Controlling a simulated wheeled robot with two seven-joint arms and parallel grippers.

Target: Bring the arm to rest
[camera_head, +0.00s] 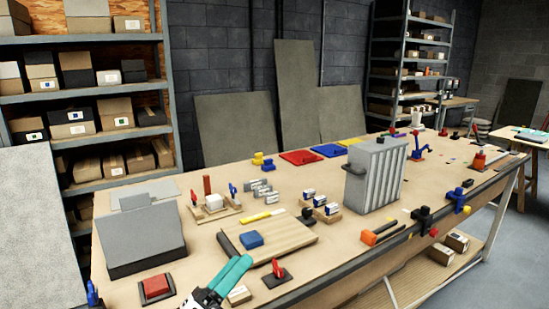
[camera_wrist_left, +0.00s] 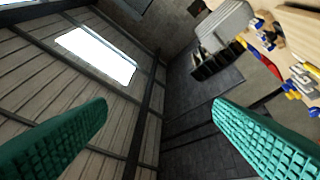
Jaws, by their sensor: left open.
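My left gripper (camera_head: 229,279) has teal fingers and shows at the bottom of the head view, above the front edge of the workbench (camera_head: 215,236). In the left wrist view its two teal ribbed fingers (camera_wrist_left: 160,135) stand wide apart with nothing between them. That view looks up and away, tilted, at the ceiling and back wall. My right gripper does not show in either view.
Near the gripper are a red button box (camera_head: 157,288), a red clamp (camera_head: 278,272), a small box (camera_head: 238,294) and a wooden board (camera_head: 285,238) with a blue block (camera_head: 252,239). A grey box (camera_head: 140,238) stands left, a ribbed metal block (camera_head: 376,175) right.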

